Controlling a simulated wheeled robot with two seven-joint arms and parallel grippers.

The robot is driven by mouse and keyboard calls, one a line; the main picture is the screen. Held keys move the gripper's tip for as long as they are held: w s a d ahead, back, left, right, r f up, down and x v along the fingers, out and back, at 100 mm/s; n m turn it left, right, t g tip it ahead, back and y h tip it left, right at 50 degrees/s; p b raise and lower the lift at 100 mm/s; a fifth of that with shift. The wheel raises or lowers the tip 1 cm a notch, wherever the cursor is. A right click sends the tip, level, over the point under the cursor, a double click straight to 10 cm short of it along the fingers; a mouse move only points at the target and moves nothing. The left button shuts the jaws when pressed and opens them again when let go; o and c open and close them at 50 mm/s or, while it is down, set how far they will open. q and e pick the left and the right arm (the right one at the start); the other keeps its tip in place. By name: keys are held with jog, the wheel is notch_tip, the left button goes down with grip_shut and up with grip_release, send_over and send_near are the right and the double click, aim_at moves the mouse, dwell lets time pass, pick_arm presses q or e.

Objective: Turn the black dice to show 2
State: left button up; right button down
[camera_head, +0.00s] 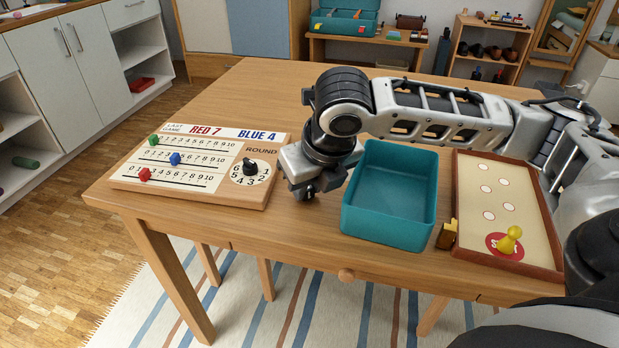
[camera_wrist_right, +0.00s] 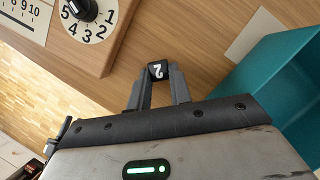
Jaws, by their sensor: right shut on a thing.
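The black dice (camera_wrist_right: 158,70) shows in the right wrist view between the fingertips of my right gripper. A white 2 is on the face turned to that camera, and it appears rotated in the picture. My right gripper (camera_wrist_right: 158,76) is shut on the dice. In the head view my right gripper (camera_head: 304,190) is low over the table, between the scoreboard and the teal tray. There the dice is hard to make out against the dark fingers. I cannot tell whether the dice touches the table. My left gripper is not in view.
The wooden scoreboard (camera_head: 237,133) with a round dial (camera_head: 250,169) is close on the left. The teal tray (camera_head: 390,195) is close on the right. A game board (camera_head: 505,177) with a yellow pawn (camera_head: 510,240) and a small yellow-black piece (camera_head: 447,234) lie further right.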

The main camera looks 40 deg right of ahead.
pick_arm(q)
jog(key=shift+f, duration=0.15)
pick_arm(e)
jog(key=shift+f, duration=0.15)
jog(key=c, duration=1.2)
grip_release()
pick_arm(q)
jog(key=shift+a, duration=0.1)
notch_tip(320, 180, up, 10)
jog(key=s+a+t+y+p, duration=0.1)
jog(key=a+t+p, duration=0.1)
jog(key=p, duration=0.4)
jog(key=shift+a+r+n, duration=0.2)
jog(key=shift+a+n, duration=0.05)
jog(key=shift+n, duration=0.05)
pick_arm(e)
jog(key=v, duration=1.6)
jog(key=shift+w, duration=0.1)
